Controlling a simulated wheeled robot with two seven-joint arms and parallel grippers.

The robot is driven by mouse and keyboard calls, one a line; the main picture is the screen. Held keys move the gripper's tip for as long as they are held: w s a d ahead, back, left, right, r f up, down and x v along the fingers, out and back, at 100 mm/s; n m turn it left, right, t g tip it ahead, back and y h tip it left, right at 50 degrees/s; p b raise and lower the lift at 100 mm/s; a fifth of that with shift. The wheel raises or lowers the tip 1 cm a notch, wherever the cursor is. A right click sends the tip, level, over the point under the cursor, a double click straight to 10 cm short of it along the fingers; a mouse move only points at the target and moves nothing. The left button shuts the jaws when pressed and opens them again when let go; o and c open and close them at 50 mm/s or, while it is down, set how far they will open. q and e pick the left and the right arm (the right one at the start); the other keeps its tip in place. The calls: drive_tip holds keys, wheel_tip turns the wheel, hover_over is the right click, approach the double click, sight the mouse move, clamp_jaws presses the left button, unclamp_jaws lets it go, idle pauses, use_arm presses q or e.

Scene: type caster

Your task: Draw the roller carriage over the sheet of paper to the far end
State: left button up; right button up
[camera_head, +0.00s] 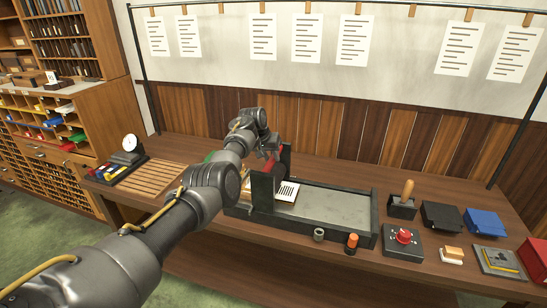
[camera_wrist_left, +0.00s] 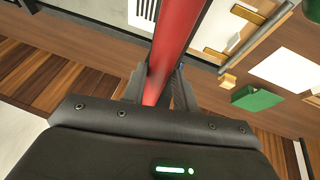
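The roller carriage (camera_head: 262,190) has dark upright side plates and a red bar across it. It stands at the left end of the dark-framed press bed (camera_head: 335,211). A printed white sheet of paper (camera_head: 287,191) lies at the carriage, its right part showing and the rest hidden behind the carriage and arm. My left gripper (camera_head: 268,153) is at the red bar. In the left wrist view the bar (camera_wrist_left: 183,30) runs between the fingers (camera_wrist_left: 158,88), which look closed on it. My right gripper is out of view.
The bed right of the sheet is clear. A small metal cup (camera_head: 319,234) and an orange-capped jar (camera_head: 352,243) stand at its front edge. A red-knobbed box (camera_head: 403,241) and a wooden-handled tool (camera_head: 407,190) stand to the right. A slatted wooden board (camera_head: 155,178) lies left.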

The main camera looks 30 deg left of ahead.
use_arm(q)
drive_tip(key=o, duration=0.4)
drive_tip(key=shift+a, duration=0.4)
drive_tip(key=shift+d+r, duration=0.15)
drive_tip(key=shift+d, duration=0.2)
drive_tip(key=b+v, duration=0.1)
drive_tip(key=v, duration=0.6)
drive_tip(key=b+v, duration=0.1)
drive_tip(key=v, duration=0.2)
drive_tip(key=shift+s+a+r+b, duration=0.15)
drive_tip(key=shift+s+a+b, duration=0.05)
drive_tip(key=shift+a+b, duration=0.15)
